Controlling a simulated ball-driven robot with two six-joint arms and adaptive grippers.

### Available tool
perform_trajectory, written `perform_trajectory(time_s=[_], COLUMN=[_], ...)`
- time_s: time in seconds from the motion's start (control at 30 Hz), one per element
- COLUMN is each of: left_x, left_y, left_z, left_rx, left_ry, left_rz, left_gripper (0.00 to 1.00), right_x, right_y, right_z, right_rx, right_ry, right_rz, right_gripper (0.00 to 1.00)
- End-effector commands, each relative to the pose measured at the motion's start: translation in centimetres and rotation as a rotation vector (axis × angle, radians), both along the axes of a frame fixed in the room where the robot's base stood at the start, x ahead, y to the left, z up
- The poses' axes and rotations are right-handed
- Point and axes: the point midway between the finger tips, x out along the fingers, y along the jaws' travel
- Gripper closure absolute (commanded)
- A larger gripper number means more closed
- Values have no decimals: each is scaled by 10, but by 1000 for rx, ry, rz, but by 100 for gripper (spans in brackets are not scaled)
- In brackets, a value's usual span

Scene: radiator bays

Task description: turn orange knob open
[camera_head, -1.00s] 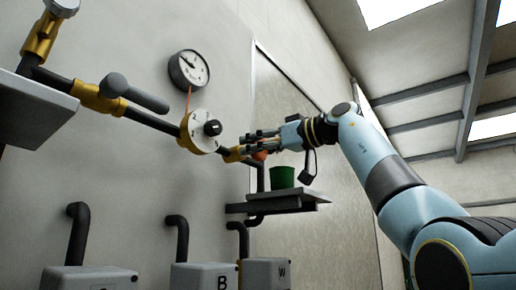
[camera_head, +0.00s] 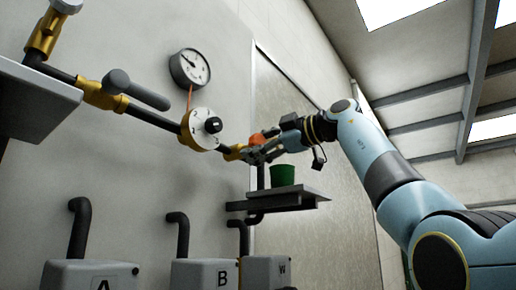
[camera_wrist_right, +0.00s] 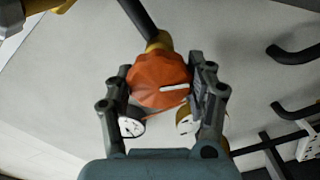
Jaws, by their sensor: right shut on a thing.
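The orange knob (camera_head: 257,139) sits at the right end of the pipe run on the wall, partly hidden by my right gripper. In the right wrist view the orange knob (camera_wrist_right: 158,80) is ribbed, with a white mark pointing to the right and a brass fitting behind it. My right gripper (camera_head: 262,152) is shut on the knob, and the wrist view shows its two fingers (camera_wrist_right: 163,95) on either side of it. My left gripper is not in view.
A green cup (camera_head: 283,175) stands on a small shelf (camera_head: 312,195) just below my right gripper. A white dial with a black knob (camera_head: 203,129), a round gauge (camera_head: 190,68) and a long-handled brass valve (camera_head: 101,96) lie to the left.

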Motion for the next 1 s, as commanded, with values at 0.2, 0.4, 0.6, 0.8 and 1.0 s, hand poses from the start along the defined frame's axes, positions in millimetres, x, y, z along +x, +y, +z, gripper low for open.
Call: perform_trajectory(time_s=[0.2,0.4,0.6,0.8,1.0], left_x=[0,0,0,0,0], left_y=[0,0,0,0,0], left_z=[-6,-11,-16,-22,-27], left_rx=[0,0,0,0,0], left_ry=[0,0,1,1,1], left_rz=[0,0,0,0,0], left_gripper=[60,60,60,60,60], right_x=[0,0,0,0,0], right_y=[0,0,0,0,0], right_z=[-1,-2,-3,-4,-5], right_rx=[-121,-233,-344,-457,-568], right_ry=[-167,-319,-472,-625,-779], right_rz=[0,1,2,2,2], right_gripper=[76,76,76,76,77])
